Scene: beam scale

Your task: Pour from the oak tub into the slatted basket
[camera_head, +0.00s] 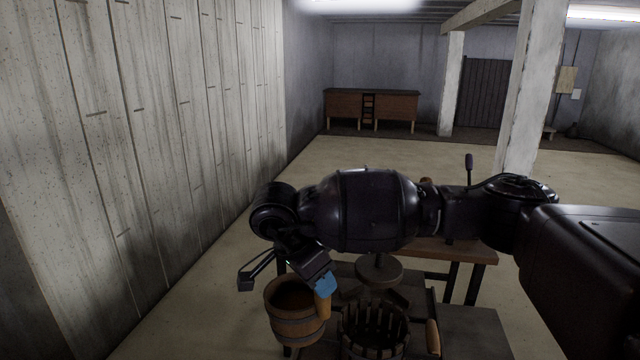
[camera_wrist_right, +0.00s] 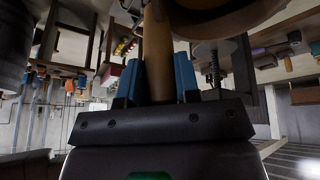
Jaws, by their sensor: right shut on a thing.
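The oak tub (camera_head: 291,328) is a wooden bucket with dark bands, at the bottom centre of the head view. It looks close to upright, and its inside is dark, so I cannot tell what it holds. My right gripper (camera_head: 325,285) comes down from above with blue fingers and is shut on the tub's side handle (camera_head: 323,306). In the right wrist view the handle (camera_wrist_right: 157,50) stands between the blue fingers. The slatted basket (camera_head: 375,335) stands just right of the tub, open at the top, its lower part cut off. My left gripper is not in view.
A round plate on a stand (camera_head: 379,269) is behind the basket. A wooden-topped bench (camera_head: 455,250) stands behind, partly hidden by my right arm. Another wooden handle (camera_head: 433,337) is right of the basket. A plank wall (camera_head: 150,150) rises at left.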

